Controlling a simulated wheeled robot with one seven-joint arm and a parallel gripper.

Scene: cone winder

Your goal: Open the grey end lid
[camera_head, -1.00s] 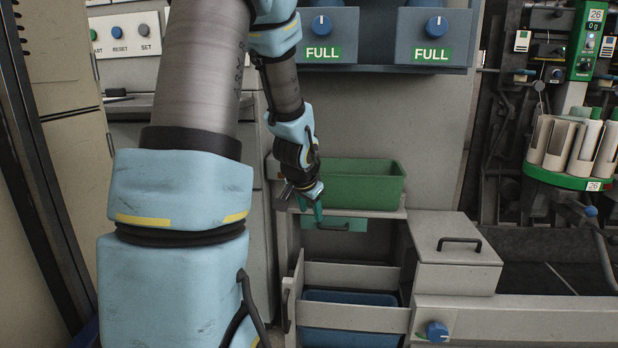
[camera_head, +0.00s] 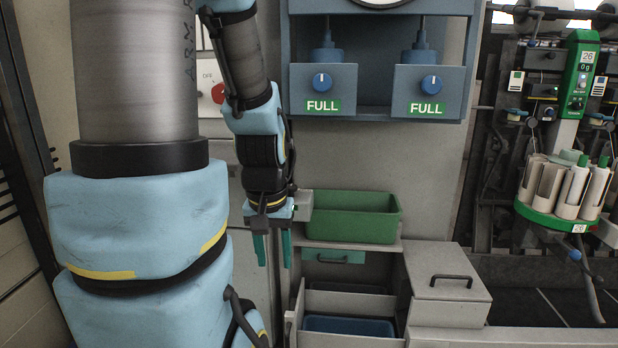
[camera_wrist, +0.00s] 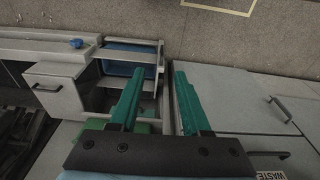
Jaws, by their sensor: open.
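The grey end lid (camera_head: 447,271) is a box-like cover with a dark bar handle (camera_head: 451,279) on its sloping top, right of the green bin in the head view. It lies closed. In the wrist view the lid (camera_wrist: 57,75) and its handle (camera_wrist: 46,88) show at the left. My gripper (camera_head: 273,250) points down with its green fingers apart and empty. It is left of the lid, in front of the grey cabinet. The fingers (camera_wrist: 160,98) also show in the wrist view, with nothing between them but the view beyond.
A green bin (camera_head: 351,217) sits on a shelf above a green drawer front (camera_head: 333,257). A blue bin (camera_head: 349,326) stands in the open compartment below. Blue knob boxes marked FULL (camera_head: 428,92) hang above. Bobbins on a green ring (camera_head: 552,222) stand at the right.

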